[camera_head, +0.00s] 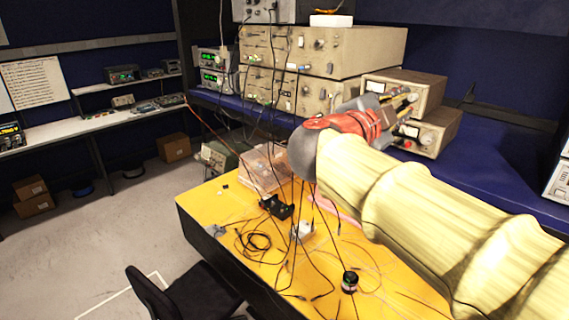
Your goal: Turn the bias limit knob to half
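My arm reaches in from the lower right. My gripper (408,103) is at the front of two small stacked beige instruments, an upper one (425,86) and a lower one (443,128), on the blue bench. It overlaps their front panels in the picture, and its fingers are small and partly blend with the panels. I cannot tell whether it is open or shut, or whether it touches a knob. The bias limit knob cannot be made out; no labels are readable.
Large stacked beige instruments (370,45) with hanging cables stand left of the small ones. A yellow table (215,205) in front holds loose cables, a clear box (265,165) and a small dark jar (349,281). A black chair (190,300) stands at its near left. Floor at left is open.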

